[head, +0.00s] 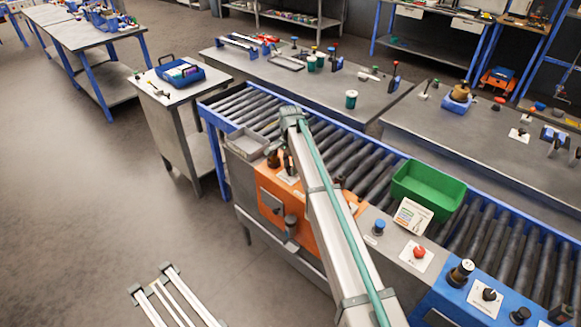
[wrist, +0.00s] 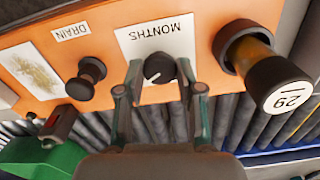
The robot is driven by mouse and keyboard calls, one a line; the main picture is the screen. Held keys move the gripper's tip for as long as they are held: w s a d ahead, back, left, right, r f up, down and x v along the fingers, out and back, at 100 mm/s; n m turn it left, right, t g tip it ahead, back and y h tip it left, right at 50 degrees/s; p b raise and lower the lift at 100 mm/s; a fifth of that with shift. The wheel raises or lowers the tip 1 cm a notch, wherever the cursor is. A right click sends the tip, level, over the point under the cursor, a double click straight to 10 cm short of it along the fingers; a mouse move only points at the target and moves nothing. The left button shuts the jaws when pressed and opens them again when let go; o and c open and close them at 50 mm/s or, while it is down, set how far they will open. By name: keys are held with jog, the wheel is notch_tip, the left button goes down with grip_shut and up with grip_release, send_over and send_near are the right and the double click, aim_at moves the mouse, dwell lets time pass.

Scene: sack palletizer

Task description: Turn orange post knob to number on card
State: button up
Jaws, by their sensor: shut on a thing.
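The orange post (head: 272,204) is a block in the front of the conveyor line, partly behind my arm in the head view. In the wrist view its orange panel (wrist: 108,50) carries a dark round knob (wrist: 158,68) with a pale pointer mark. The knob sits on a white plate labelled MONTHS (wrist: 165,32). My gripper (wrist: 159,70) has one finger on each side of this knob and is shut on it. A pale card (wrist: 30,68) with faint, unreadable print lies at the panel's left. In the head view the knob is not clear.
Beside the knob, a thick dark cylinder (wrist: 262,70) ends in a white disc marked 29. A black knob (wrist: 86,78) stands near a DRAIN label (wrist: 72,32). The green bin (head: 428,188) and a printed card (head: 412,216) stand right of my arm; rollers run behind.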

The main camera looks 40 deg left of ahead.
aim_at(290, 168)
dwell(0.3)
jog(key=o, duration=1.1)
jog(key=shift+o, duration=0.2)
jog(key=shift+r, duration=0.15)
notch_tip(290, 168, up, 12)
